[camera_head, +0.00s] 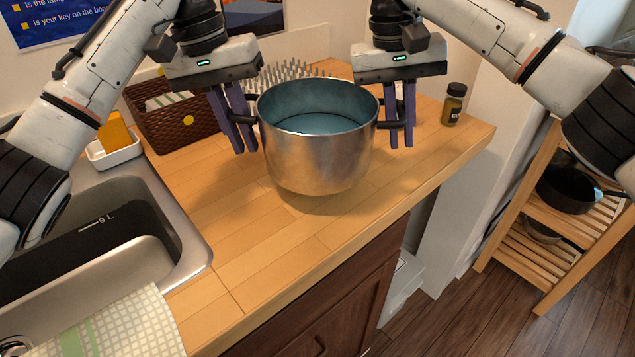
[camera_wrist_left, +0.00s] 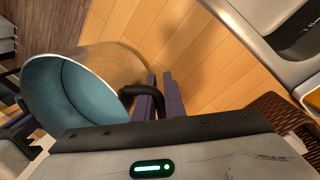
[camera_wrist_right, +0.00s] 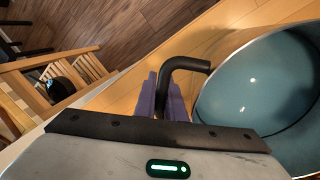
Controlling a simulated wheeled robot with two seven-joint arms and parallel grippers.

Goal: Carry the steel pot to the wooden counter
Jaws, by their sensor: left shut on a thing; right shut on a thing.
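The steel pot (camera_head: 318,150) has a shiny outside, a blue-green inside and a black handle on each side. It is upright at the wooden counter (camera_head: 235,245), over its boards; I cannot tell whether its base touches them. My left gripper (camera_head: 244,125) is shut on the pot's left handle, which also shows in the left wrist view (camera_wrist_left: 140,92). My right gripper (camera_head: 398,120) is shut on the right handle, seen in the right wrist view (camera_wrist_right: 185,65). The pot looks empty. It hides part of the counter behind it.
A sink (camera_head: 185,235) is on the left, with a checked towel (camera_head: 110,325) at its front. A brown basket (camera_head: 165,125), a spiked rack (camera_head: 285,75) and a dark jar (camera_head: 454,105) stand behind. A slatted shelf (camera_head: 545,225) holding a black pan (camera_head: 568,190) is at right. The front counter is clear.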

